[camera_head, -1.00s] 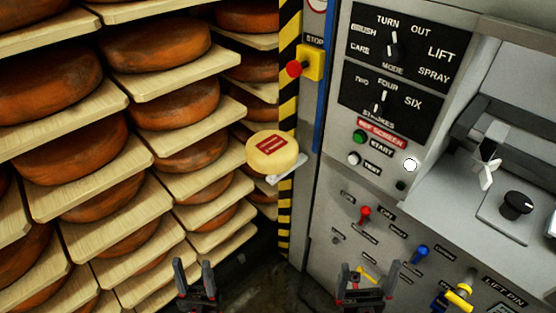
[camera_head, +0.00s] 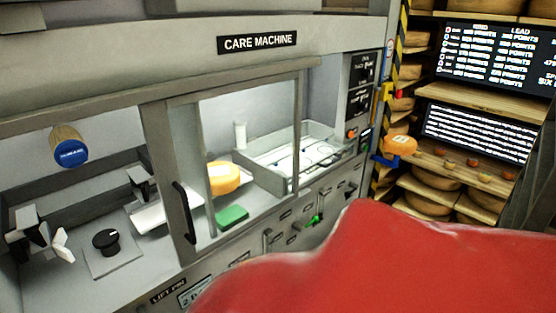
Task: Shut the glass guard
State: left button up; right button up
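The glass guard (camera_head: 252,110) is a grey-framed clear pane on the front of the care machine, in the head view. A black upright handle (camera_head: 185,212) is on its left frame post. The pane covers the middle bay, and a yellow cheese wheel (camera_head: 224,180) shows behind it. The bay to its left looks uncovered, with a black knob (camera_head: 105,239) and a white winged part (camera_head: 50,240) in it. Neither of my grippers is in view.
A large red shape (camera_head: 370,265) fills the lower right and hides part of the machine front; I cannot tell what it is. A green block (camera_head: 232,216) lies below the cheese. Shelves with cheeses (camera_head: 432,180) and dark screens (camera_head: 500,55) stand at the right.

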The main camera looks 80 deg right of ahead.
aim_at(154, 116)
jog(key=k+j+z, duration=0.1)
jog(key=z, duration=1.95)
